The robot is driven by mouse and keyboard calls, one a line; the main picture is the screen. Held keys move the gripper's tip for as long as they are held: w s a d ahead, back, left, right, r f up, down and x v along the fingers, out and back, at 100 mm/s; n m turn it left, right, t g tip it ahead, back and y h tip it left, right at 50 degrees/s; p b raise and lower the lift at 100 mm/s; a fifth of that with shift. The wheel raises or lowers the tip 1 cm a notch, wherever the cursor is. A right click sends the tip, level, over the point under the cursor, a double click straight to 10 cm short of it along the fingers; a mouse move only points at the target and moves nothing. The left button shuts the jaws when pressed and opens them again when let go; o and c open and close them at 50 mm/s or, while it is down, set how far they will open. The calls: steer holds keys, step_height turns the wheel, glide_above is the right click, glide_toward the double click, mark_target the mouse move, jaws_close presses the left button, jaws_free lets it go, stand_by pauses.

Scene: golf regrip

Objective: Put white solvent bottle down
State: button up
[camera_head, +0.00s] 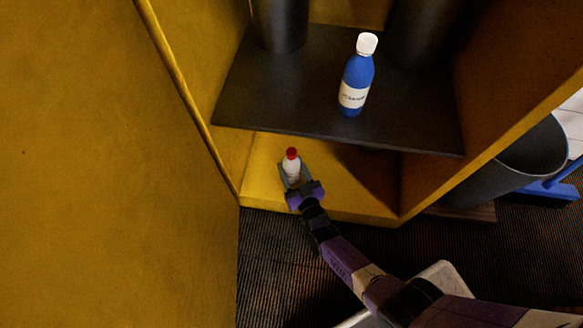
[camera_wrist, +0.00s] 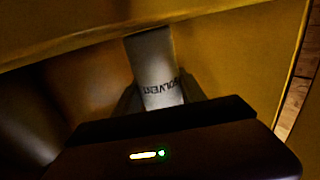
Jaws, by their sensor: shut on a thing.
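The white solvent bottle (camera_head: 291,166) with a red cap is at the bottom level of the yellow cabinet, in the head view. My gripper (camera_head: 292,178) is shut on it, with a finger on either side. In the wrist view the bottle (camera_wrist: 156,70) stands between the fingers (camera_wrist: 158,98), its "SOLVENT" lettering partly showing. Its cap does not show there. The bottle looks roughly upright over the yellow cabinet floor (camera_head: 345,200). I cannot tell whether its base touches the floor.
A dark shelf (camera_head: 270,95) is above and behind the bottle. A blue bottle with a white cap (camera_head: 357,78) and dark cylinders (camera_head: 281,25) stand on it. The yellow door (camera_head: 100,180) is at left, a grey bin (camera_head: 515,160) at right. The cabinet floor right of my gripper is clear.

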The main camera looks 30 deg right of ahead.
steer(key=o, duration=1.4)
steer(key=shift+f, duration=0.1)
steer(key=shift+s, duration=0.35)
steer(key=s+p, duration=0.1)
steer(key=s, duration=0.2)
steer(key=s+p, duration=0.1)
steer(key=s, duration=0.3)
steer(key=s+a+p, duration=0.1)
steer(key=s, duration=0.3)
steer(key=shift+s, duration=0.2)
